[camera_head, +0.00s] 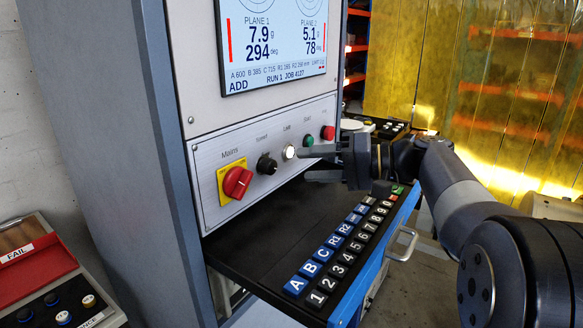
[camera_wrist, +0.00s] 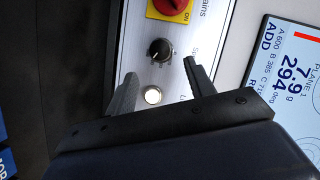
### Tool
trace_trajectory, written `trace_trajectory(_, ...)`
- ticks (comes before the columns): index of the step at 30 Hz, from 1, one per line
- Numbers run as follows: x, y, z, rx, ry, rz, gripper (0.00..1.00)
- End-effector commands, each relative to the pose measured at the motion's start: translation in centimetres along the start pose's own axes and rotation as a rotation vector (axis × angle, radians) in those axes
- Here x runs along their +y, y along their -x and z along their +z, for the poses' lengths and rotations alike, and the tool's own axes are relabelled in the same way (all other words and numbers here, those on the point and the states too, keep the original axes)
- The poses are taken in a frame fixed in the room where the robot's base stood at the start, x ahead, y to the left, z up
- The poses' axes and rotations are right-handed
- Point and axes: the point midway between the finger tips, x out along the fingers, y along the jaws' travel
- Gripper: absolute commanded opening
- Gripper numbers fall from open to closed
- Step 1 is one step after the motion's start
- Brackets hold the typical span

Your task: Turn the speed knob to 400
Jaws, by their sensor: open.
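The speed knob (camera_head: 267,164) is a small black knob on the grey control panel (camera_head: 215,200), between the red mains switch (camera_head: 236,182) on its yellow plate and a lit white button (camera_head: 289,152). In the wrist view the knob (camera_wrist: 160,50) lies beyond the fingertips, between their lines, with a light pointer mark. The scale around it is too small to read. My gripper (camera_head: 302,165) is open and empty in front of the panel, apart from the knob. In the wrist view its fingers (camera_wrist: 160,72) spread either side of the lit button (camera_wrist: 153,96).
A green button (camera_head: 308,140) and a red button (camera_head: 328,132) sit farther along the panel. A screen (camera_head: 275,40) is above. A keyboard shelf (camera_head: 260,255) with blue and black keys juts out below. A red box marked FAIL (camera_head: 35,268) stands at lower left.

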Motion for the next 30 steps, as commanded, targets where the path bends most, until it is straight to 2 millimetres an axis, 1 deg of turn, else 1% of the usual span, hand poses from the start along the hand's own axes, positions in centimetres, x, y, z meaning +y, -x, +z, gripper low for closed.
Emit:
trace_trajectory(1,0.1,1.0,0.0,0.004,0.0,0.002,0.51)
trace_trajectory(3,0.1,1.9,-0.1,0.004,0.0,0.002,0.51)
trace_trajectory(7,0.1,3.1,0.0,0.002,-0.001,0.001,0.51)
trace_trajectory(11,0.0,3.5,0.0,-0.001,-0.001,0.0,0.51)
trace_trajectory(19,0.0,3.5,0.0,-0.001,-0.001,0.0,0.51)
trace_trajectory(23,0.0,3.0,0.0,-0.002,-0.001,-0.001,0.51)
trace_trajectory(25,0.0,2.3,0.0,-0.003,-0.001,-0.001,0.51)
trace_trajectory(30,-0.1,-0.5,0.1,-0.005,-0.001,-0.002,0.51)
